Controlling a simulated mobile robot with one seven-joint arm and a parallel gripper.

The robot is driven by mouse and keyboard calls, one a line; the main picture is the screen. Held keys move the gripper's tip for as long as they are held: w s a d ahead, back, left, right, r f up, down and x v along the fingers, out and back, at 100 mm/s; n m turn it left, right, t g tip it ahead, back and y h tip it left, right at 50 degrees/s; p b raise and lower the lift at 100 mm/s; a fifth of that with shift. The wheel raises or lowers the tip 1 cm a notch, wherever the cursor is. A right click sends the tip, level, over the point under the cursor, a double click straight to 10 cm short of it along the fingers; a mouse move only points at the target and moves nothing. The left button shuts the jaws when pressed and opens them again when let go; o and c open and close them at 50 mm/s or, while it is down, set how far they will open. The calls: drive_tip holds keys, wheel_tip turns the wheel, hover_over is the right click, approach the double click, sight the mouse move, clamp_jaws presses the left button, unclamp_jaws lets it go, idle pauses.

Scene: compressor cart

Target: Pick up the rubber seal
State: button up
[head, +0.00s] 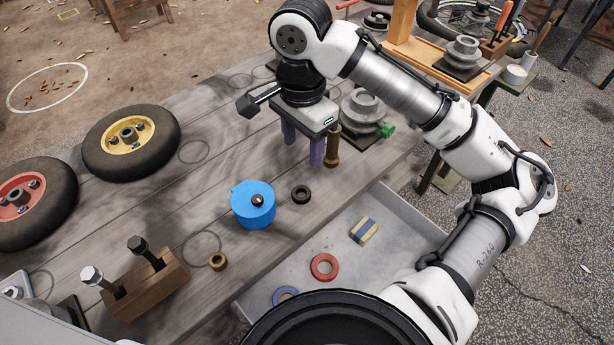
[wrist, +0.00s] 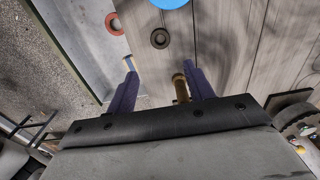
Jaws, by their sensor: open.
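A small black ring, which looks like the rubber seal (head: 301,194), lies flat on the grey wooden bench, just right of a blue round container. In the wrist view the dark ring (wrist: 160,38) lies beyond the fingertips, between their lines. My gripper (head: 303,150) points down above the bench with its two purple fingers apart and nothing held. In the wrist view my gripper (wrist: 160,70) also shows open. The ring is a little nearer the front of the bench than the fingers, and apart from them.
A brass post (head: 332,148) stands close by the right finger. The blue container (head: 253,206) has a dark knob. An open drawer (head: 390,224) holds a red ring (head: 324,267), a blue ring (head: 285,294) and a block (head: 364,231). A brass ring (head: 218,260) lies front left.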

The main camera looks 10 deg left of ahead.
approach(301, 197)
drive_tip(key=shift+d+f+b, duration=0.25)
drive_tip(key=shift+d+b, duration=0.05)
drive_tip(key=shift+b, duration=0.05)
drive_tip(key=shift+a+f, duration=0.15)
drive_tip(key=shift+f, duration=1.45)
drive_tip(key=shift+a+f, duration=0.1)
drive_tip(key=shift+f, duration=1.45)
drive_tip(key=c, duration=1)
drive_tip(key=shift+r, duration=0.15)
